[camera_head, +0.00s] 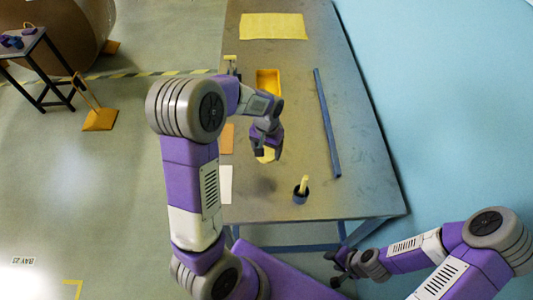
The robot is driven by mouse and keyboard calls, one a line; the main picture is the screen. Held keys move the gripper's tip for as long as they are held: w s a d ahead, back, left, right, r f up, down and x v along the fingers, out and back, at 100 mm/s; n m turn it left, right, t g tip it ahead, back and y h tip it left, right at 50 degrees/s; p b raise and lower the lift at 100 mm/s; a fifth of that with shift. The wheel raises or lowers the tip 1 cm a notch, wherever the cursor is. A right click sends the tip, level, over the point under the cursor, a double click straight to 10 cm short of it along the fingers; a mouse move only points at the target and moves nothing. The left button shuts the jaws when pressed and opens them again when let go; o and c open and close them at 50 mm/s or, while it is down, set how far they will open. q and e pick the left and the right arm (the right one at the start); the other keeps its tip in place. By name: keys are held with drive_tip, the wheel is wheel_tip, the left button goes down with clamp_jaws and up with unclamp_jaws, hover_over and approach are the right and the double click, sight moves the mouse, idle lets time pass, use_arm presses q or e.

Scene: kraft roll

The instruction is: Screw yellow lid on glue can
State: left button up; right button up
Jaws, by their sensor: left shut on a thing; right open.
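My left gripper (267,149) is over the middle of the table, pointing down. It is shut on a small pale yellow thing (266,157), which looks like the yellow lid. A shadow on the tabletop in front suggests that it is held above the surface. A small dark can (301,196), likely the glue can, stands near the table's front edge, to the right and nearer than my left gripper. A pale yellow stick-like thing (304,183) stands up from its top. My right gripper (339,266) is open and empty, low beyond the table's front edge.
The grey table (295,105) holds a yellow tray (268,72), a yellow sheet (273,27) at the back, and a long blue bar (327,122) on the right. An orange sheet (227,138) and white sheet (225,184) lie at the left edge. Table around the can is clear.

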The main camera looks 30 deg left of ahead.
use_arm(q)
drive_tip(key=shift+r, duration=0.2)
drive_tip(key=s+d+f+m, duration=0.1)
drive_tip(key=s+d+f, duration=0.1)
drive_tip(key=d, duration=0.6)
drive_tip(key=shift+s+f, duration=0.25)
drive_tip(key=shift+f, duration=0.2)
drive_tip(key=shift+d, duration=0.15)
